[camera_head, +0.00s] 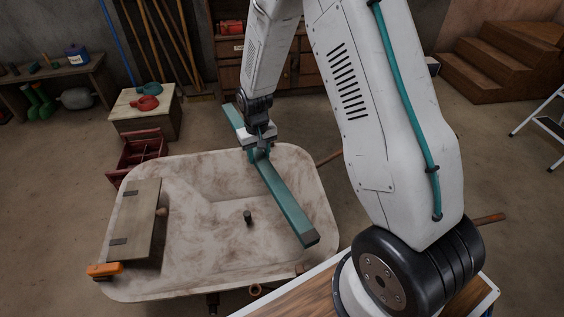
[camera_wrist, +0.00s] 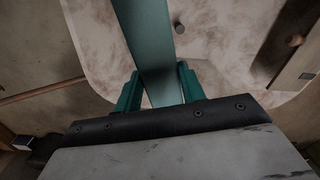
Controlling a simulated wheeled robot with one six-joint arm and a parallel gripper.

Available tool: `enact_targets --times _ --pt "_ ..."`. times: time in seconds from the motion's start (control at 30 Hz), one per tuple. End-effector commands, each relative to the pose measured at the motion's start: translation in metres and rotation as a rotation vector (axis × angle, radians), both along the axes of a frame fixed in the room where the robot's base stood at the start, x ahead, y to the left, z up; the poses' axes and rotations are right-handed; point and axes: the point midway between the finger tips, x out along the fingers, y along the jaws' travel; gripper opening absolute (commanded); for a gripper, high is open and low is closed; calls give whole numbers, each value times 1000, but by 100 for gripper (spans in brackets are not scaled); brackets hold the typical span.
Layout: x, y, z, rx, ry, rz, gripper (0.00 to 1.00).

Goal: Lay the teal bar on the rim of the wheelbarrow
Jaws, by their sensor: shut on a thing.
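The teal bar (camera_head: 285,198) is long and flat with dark ends. My gripper (camera_head: 258,152) is shut on it near its middle, and the bar slants from upper left to lower right in the head view. In the wrist view the bar (camera_wrist: 150,45) runs between the two teal fingers (camera_wrist: 155,92). The wheelbarrow (camera_head: 180,279) is a wide, pale, stained tray below the bar. The bar passes over its right part, with its far end beyond the back rim. I cannot tell whether the bar touches the rim.
A wooden board (camera_head: 133,222) with a knob lies across the wheelbarrow's left side, with an orange-handled tool (camera_head: 104,270) at its front end. A small dark peg (camera_head: 248,217) stands in the tray. A red crate (camera_head: 141,152) and a small table (camera_head: 147,115) are behind. Steps (camera_head: 505,62) are at far right.

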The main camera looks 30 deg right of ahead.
Motion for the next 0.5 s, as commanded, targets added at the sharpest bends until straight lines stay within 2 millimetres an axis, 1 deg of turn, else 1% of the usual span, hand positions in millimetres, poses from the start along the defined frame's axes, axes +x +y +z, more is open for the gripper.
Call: enact_targets --times 0.03,0.1,0.2,0.23,0.33,0.4,0.5 --pt "-5 5 -16 0 9 -30 2" --pt "-10 11 -38 0 10 -95 2" --pt "-17 18 -66 0 9 -186 2" --pt "-19 19 -72 0 9 -209 2" --pt "-23 22 -87 0 6 -263 2" --pt "-24 22 -90 0 4 -279 2" --pt "-24 23 -91 1 3 -282 2"
